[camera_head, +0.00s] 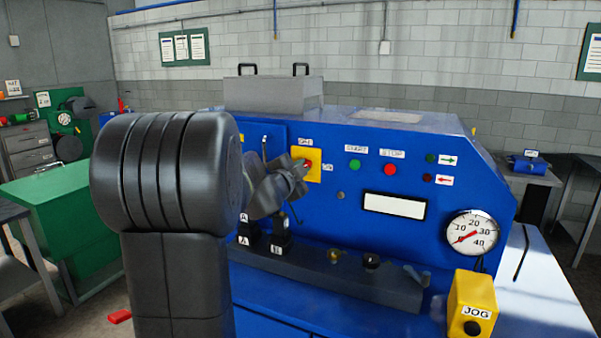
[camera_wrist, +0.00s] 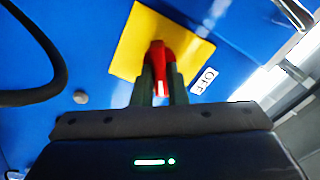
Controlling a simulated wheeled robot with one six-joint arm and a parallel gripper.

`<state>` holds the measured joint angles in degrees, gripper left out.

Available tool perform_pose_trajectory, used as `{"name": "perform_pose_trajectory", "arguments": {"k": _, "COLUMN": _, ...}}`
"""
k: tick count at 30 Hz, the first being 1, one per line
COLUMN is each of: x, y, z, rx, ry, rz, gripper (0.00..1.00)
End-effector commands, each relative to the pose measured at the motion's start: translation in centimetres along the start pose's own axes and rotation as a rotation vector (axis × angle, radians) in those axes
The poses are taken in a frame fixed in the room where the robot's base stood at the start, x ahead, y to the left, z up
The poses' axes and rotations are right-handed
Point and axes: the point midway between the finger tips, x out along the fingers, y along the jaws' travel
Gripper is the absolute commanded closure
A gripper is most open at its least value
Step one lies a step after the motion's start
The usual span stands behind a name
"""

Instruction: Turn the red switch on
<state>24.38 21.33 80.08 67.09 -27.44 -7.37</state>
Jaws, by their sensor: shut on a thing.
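The red switch (camera_wrist: 160,56) is a rotary knob on a yellow plate (camera_wrist: 132,49) on the blue machine front. In the wrist view my gripper (camera_wrist: 160,80) has its two dark fingers on either side of the knob, shut on it. A pale mark shows on the knob's lower end between the fingers. An OFF label (camera_wrist: 203,81) lies to the right of the plate. In the head view my gripper (camera_head: 301,171) reaches the yellow plate (camera_head: 314,152) and hides most of the switch. A label above the plate (camera_head: 305,142) and an ON label to its right (camera_head: 327,167) show there.
Right of the plate are a green button (camera_head: 355,164), a red button (camera_head: 390,169) and a round gauge (camera_head: 472,233). A dark ledge (camera_head: 330,275) with small parts runs below. A yellow JOG box (camera_head: 473,303) stands lower right. A black cable (camera_wrist: 50,75) curves at left in the wrist view.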

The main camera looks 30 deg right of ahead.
Motion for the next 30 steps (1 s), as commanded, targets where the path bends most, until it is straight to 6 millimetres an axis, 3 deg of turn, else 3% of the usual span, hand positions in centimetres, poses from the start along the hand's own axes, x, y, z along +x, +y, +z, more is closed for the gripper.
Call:
{"name": "perform_pose_trajectory", "arguments": {"k": 15, "x": 0.00, "y": 0.41, "z": 0.08, "rx": 0.429, "ry": 0.001, "rz": 0.000, "gripper": 1.00}}
{"name": "perform_pose_trajectory", "arguments": {"k": 30, "x": 0.01, "y": 0.41, "z": 0.09, "rx": 0.585, "ry": 0.001, "rz": 0.001, "gripper": 1.00}}
